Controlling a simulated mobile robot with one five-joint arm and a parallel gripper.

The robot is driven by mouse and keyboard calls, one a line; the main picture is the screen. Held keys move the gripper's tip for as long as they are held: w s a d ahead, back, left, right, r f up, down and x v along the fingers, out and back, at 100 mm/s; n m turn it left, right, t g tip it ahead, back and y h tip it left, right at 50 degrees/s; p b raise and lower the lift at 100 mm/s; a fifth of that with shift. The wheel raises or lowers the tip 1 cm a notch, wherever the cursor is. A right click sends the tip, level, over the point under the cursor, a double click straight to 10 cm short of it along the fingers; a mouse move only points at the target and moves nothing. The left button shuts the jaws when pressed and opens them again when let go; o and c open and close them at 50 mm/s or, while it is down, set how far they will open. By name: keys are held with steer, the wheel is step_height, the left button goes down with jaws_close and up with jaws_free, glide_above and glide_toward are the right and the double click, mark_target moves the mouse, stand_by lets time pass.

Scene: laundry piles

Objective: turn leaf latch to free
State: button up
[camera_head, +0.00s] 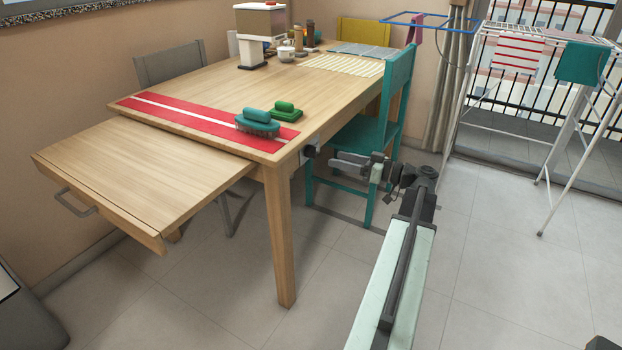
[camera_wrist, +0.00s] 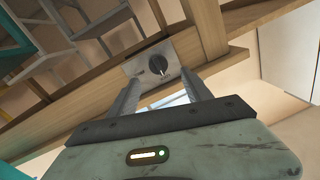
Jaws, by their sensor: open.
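The leaf latch is a round black knob (camera_wrist: 158,64) with a pale mark, set on a grey metal plate (camera_wrist: 140,69). In the head view the knob (camera_head: 310,151) shows small and dark on the table's side, near its front right corner. My gripper (camera_head: 338,160) is open just to the right of it, pointing at it. In the wrist view my two fingers (camera_wrist: 161,76) reach toward the plate, and the knob appears between and just beyond their tips. I cannot tell whether they touch it. The table leaf (camera_head: 145,170) is pulled out at the left.
The wooden table (camera_head: 215,90) carries a red runner (camera_head: 180,115) with two brushes (camera_head: 257,122) (camera_head: 286,110). A teal chair (camera_head: 385,125) stands close behind my gripper. A drying rack (camera_head: 570,110) is at the far right. The floor (camera_head: 500,260) at right is clear.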

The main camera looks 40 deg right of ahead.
mark_target(316, 154)
steer(key=x, duration=0.7)
steer(key=shift+w+d, duration=0.1)
